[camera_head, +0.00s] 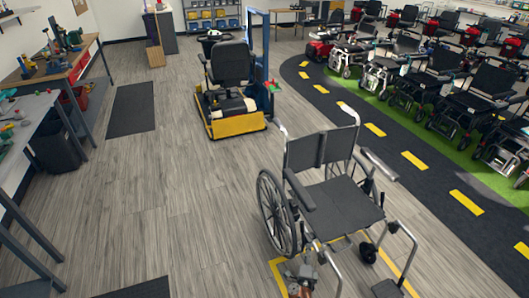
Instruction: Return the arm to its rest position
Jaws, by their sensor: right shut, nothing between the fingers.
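My right gripper (302,270) shows small at the bottom edge of the head view, with its fingers together and nothing held. It overlaps the lower left front of a grey wheelchair (343,205) in the picture; whether it touches the chair I cannot tell. Most of my right arm is below the frame. My left gripper is not in view.
A black scooter with a yellow base (238,125) stands beyond the wheelchair. Workbenches (40,105) line the left side. A row of powered chairs (435,80) stands at right, behind a dark track with yellow dashes (414,160). The wooden floor (170,190) at left centre is clear.

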